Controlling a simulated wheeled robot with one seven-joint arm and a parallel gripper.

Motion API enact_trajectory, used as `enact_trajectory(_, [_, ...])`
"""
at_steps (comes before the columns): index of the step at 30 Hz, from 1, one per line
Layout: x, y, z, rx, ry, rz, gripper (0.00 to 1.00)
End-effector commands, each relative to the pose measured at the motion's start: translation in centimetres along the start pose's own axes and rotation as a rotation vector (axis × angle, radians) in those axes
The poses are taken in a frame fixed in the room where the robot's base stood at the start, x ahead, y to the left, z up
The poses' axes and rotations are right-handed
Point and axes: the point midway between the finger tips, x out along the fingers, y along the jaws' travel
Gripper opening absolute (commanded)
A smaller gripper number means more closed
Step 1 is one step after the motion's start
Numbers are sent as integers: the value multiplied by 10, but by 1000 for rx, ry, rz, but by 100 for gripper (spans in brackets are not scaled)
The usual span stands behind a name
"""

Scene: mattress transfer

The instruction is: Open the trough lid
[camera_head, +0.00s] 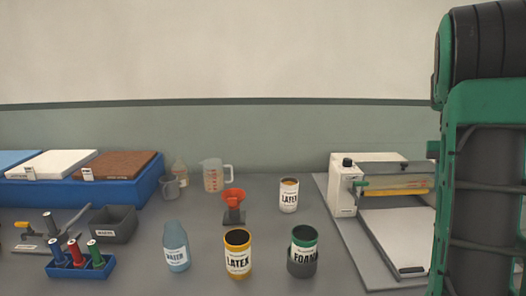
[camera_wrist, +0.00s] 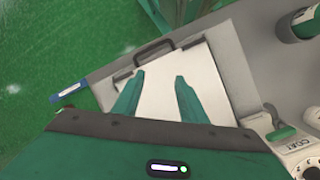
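A white coating machine (camera_head: 346,193) stands at the right of the bench in the head view. A dark, partly see-through cover (camera_head: 398,169) lies across its top, above a yellow strip (camera_head: 395,189); I cannot tell for sure that this cover is the trough lid. A green lever (camera_head: 362,184) sits on its side and also shows in the wrist view (camera_wrist: 281,133). A white plate (camera_head: 402,238) with a dark handle (camera_wrist: 155,50) lies in front. My gripper (camera_wrist: 159,74) is open and empty, its green fingers spread over the white plate. My arm hides the machine's right end.
A latex tin (camera_head: 289,196), a yellow-banded latex tin (camera_head: 238,262) and a foam tin (camera_head: 302,256) stand left of the machine. A blue water bottle (camera_head: 175,250) and a red funnel (camera_head: 234,201) are further left. Green floor (camera_wrist: 60,35) lies beyond the bench edge.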

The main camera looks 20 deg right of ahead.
Motion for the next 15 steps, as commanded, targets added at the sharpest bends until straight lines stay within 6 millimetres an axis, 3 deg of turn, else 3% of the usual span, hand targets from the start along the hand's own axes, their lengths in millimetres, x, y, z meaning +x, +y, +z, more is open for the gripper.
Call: enact_trajectory(15, [86, -50, 139, -171, 159, -130, 39])
